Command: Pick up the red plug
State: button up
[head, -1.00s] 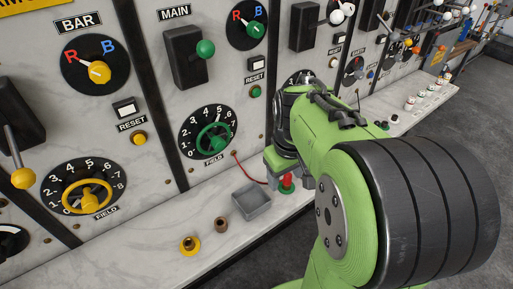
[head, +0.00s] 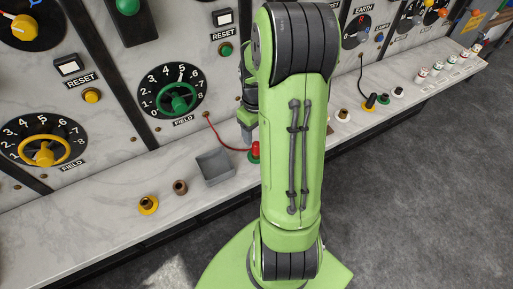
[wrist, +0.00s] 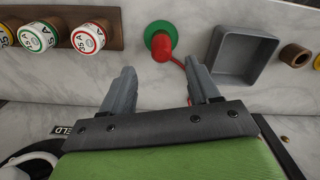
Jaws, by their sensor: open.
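The red plug (head: 256,148) stands in a green-ringed socket (wrist: 151,31) on the marble ledge, with a red cord running from it to the panel. In the wrist view the plug (wrist: 162,48) lies ahead of the fingertips, roughly midway between them and not gripped. My gripper (wrist: 159,68) is open and empty, its two grey fingers spread apart. In the head view my gripper (head: 246,125) is beside the plug and slightly above it, partly hidden by my green arm.
A grey open tray (head: 215,168) sits on the ledge close to the plug. A brown socket (head: 180,187) and a yellow one (head: 148,204) are farther left. The green field handwheel (head: 177,98) juts from the panel behind. White fuses (wrist: 88,39) stand along the ledge.

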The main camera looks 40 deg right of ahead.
aim_at(256, 143)
notch_tip(256, 143, down, 7)
jog(key=shift+s+a+r+b, duration=0.1)
jog(key=shift+b, duration=0.35)
jog(key=shift+r, duration=0.1)
jog(key=shift+c, duration=0.2)
grip_shut()
